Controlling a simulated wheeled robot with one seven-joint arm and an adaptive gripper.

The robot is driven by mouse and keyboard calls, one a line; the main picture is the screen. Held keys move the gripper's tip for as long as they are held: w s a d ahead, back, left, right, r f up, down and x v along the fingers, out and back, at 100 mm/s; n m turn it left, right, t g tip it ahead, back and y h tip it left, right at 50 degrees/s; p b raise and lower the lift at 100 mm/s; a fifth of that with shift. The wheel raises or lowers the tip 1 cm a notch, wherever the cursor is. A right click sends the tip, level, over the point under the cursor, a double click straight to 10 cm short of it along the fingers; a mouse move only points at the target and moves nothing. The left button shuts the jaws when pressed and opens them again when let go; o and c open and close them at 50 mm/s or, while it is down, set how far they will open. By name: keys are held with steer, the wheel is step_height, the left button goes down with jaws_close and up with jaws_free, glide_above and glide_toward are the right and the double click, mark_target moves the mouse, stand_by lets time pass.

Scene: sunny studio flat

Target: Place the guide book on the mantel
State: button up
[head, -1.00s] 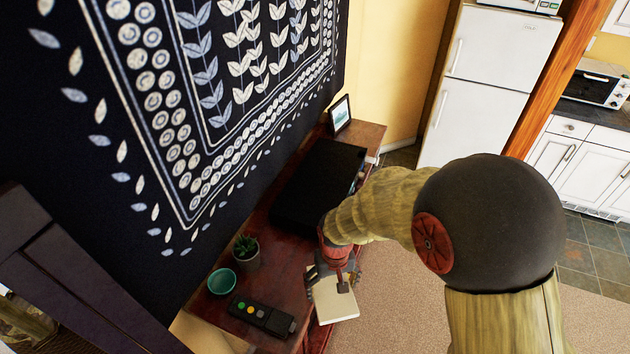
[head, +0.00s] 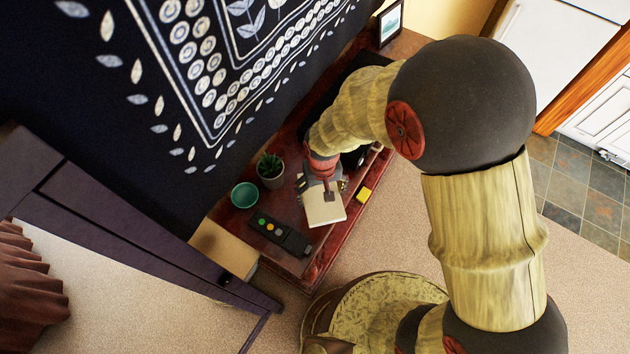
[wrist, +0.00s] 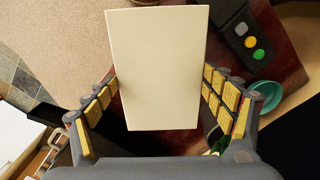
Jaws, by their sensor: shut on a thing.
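The guide book, a plain cream slab (head: 324,208), is at my gripper (head: 322,188) over the front edge of a long dark red wooden top (head: 226,214). This top may be the mantel; I cannot tell for sure. In the wrist view the book (wrist: 158,60) lies between the two padded fingers of my gripper (wrist: 160,92), which is shut on it. From the head view I cannot tell whether the book touches the wood or hangs just above it.
A dark-framed piece (head: 130,235) stands at left. Carpet (head: 385,245) is open in front.

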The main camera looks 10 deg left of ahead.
steer(key=w+a+f, duration=0.1)
steer(key=f, duration=0.1)
steer(key=w+a+f, duration=0.1)
steer(key=w+f, duration=0.1)
steer(key=w+a+f+p, duration=0.1)
steer(key=w+f, duration=0.1)
steer(key=shift+w, duration=0.1)
steer(key=shift+w+a+f+p, duration=0.15)
steer(key=shift+f+p, duration=0.25)
steer(key=shift+f, duration=0.5)
steer(key=shift+w+d+f+p, duration=0.1)
steer(key=shift+f+p, duration=0.3)
steer(key=shift+f, duration=0.45)
steer(key=shift+f, duration=0.15)
steer(key=shift+f, duration=0.1)
steer(key=o, duration=1.2)
steer(key=shift+o, duration=0.5)
